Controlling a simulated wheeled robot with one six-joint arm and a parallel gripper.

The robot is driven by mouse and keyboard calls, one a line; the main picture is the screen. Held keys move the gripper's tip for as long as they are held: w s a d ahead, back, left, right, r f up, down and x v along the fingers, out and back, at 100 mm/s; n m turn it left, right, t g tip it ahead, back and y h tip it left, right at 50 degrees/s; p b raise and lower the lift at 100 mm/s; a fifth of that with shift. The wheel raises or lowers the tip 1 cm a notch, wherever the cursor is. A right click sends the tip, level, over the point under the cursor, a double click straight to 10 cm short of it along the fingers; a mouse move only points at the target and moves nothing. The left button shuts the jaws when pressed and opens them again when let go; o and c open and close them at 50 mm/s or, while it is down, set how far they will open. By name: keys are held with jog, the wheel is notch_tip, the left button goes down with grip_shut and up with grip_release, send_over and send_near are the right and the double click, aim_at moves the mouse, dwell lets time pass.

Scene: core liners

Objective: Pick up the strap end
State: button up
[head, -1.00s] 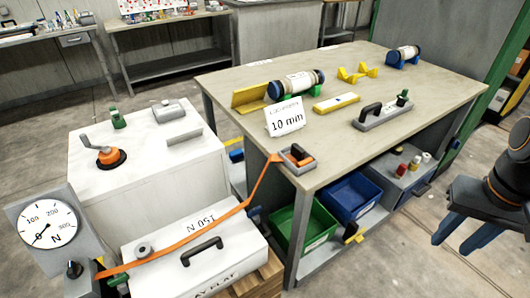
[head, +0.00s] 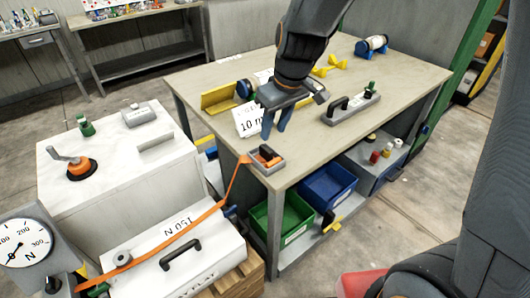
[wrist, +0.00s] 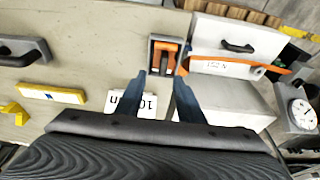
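The orange strap (head: 200,219) runs from the gauge at lower left, over the white weight box, up to the near corner of the table. Its end (head: 267,155) sits in a small grey holder (head: 254,167) at that corner, with a dark part on the orange. In the wrist view the strap end (wrist: 165,47) lies in the holder just beyond my fingertips. My gripper (head: 275,133) is above the table, pointing down, in front of the 10 mm card. Its two blue fingers (wrist: 160,75) are apart with nothing between them.
The 10 mm card (head: 250,121) stands close behind my fingers. A grey tool block (head: 351,107) lies to the right on the table. Green (head: 294,226) and blue (head: 328,187) bins are below. A white cabinet (head: 112,170) stands at left.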

aim_at(266, 148)
jog(key=shift+w+a+f, duration=0.2)
jog(key=shift+a+f, duration=0.15)
jog(key=shift+s+p+x, duration=0.15)
jog(key=shift+p+x, duration=0.25)
jog(key=shift+x, duration=1.3)
jog(key=shift+s+p+x, duration=0.15)
jog(key=shift+p+x, duration=0.2)
jog(key=shift+x, duration=1.35)
jog(key=shift+c, duration=0.2)
grip_shut()
